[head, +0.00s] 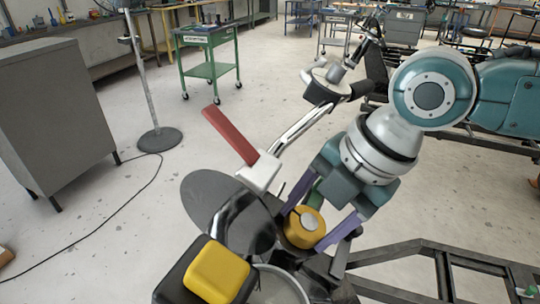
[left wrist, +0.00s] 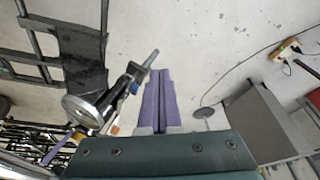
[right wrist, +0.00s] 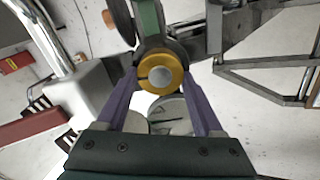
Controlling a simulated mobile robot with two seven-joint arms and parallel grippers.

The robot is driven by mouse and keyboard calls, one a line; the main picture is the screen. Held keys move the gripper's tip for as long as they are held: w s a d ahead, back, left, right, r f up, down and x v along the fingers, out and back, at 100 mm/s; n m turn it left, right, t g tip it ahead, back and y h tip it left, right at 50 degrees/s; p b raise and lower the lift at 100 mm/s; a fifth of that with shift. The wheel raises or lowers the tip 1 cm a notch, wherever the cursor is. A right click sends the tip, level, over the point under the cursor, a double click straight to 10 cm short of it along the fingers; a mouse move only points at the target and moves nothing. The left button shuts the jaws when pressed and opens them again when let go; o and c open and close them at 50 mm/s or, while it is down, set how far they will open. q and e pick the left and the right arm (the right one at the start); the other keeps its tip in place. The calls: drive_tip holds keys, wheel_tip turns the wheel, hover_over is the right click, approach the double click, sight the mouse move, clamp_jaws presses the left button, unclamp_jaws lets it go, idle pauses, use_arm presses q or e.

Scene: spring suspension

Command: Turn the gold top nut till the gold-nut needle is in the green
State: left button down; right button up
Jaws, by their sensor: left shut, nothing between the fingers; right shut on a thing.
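The gold top nut (head: 304,228) sits on top of the suspension unit, with a pale round centre. My right gripper (head: 304,231) has its two purple fingers on either side of the nut and is shut on it. In the right wrist view the gold nut (right wrist: 161,73) lies between the fingertips (right wrist: 160,76). No needle or green zone can be made out. My left gripper (left wrist: 160,72) is shut and empty, with its purple fingers together.
A red bar on a white block (head: 232,137) stands just left of the nut. A yellow block (head: 217,270) sits at the front left. A dark metal frame (head: 430,262) is at the right. A grey cabinet (head: 50,120) and green cart (head: 208,62) stand beyond open floor.

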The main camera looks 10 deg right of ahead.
drive_tip(key=shift+n, duration=0.5)
drive_tip(key=o, duration=1.4)
drive_tip(key=v, duration=1)
drive_tip(key=shift+s, duration=0.15)
